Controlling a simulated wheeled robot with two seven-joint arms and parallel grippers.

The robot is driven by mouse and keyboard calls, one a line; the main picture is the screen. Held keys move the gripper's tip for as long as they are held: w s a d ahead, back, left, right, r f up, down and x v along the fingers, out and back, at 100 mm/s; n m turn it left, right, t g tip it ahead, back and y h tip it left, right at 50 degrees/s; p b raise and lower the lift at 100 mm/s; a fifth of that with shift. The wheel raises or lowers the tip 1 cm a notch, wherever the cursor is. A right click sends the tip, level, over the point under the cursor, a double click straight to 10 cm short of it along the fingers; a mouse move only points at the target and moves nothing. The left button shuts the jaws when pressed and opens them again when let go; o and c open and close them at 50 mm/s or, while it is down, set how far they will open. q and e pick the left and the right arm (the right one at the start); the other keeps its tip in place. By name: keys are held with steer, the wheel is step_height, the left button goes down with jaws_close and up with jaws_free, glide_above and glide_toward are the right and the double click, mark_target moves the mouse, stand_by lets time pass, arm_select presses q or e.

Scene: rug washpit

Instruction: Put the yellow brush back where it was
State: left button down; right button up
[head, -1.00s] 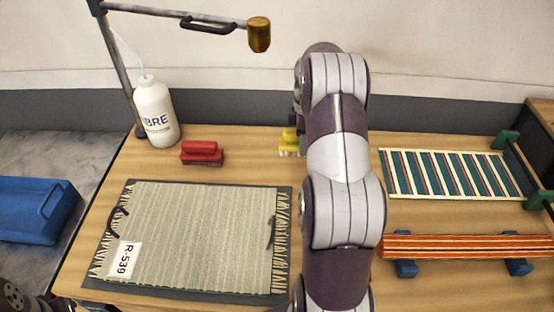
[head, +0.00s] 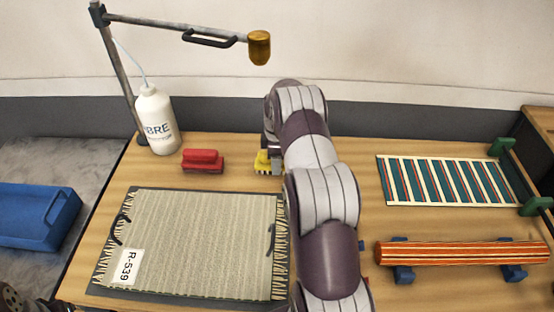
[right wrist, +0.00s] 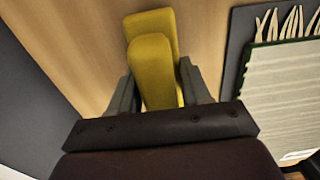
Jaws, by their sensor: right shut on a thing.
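The yellow brush (head: 263,161) is at the back of the table, right of the red brush, partly hidden behind my right arm in the head view. In the right wrist view the yellow brush (right wrist: 154,70) lies between the two fingers of my right gripper (right wrist: 157,88), which is shut on it. I cannot tell whether its bristles touch the table. At the lower left corner of the head view a dark part of my left arm (head: 14,298) shows; its gripper fingers are not visible.
A red brush (head: 203,160) and a white bottle (head: 157,120) stand to the left. A fringed grey rug (head: 195,245) lies in front on a dark board. A striped rug (head: 450,180) and a rolled orange rug (head: 465,253) are at right. A lamp-like arm (head: 180,27) overhangs the back left.

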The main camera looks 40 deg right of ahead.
steer(key=o, duration=1)
steer(key=shift+f, duration=0.1)
step_height(320, 180, up, 4)
steer(key=shift+r+b, duration=0.25)
steer(key=shift+b, duration=0.15)
step_height(320, 180, up, 4)
steer(key=shift+f+p, duration=0.25)
steer(key=shift+p, duration=0.8)
steer(key=shift+f, duration=0.1)
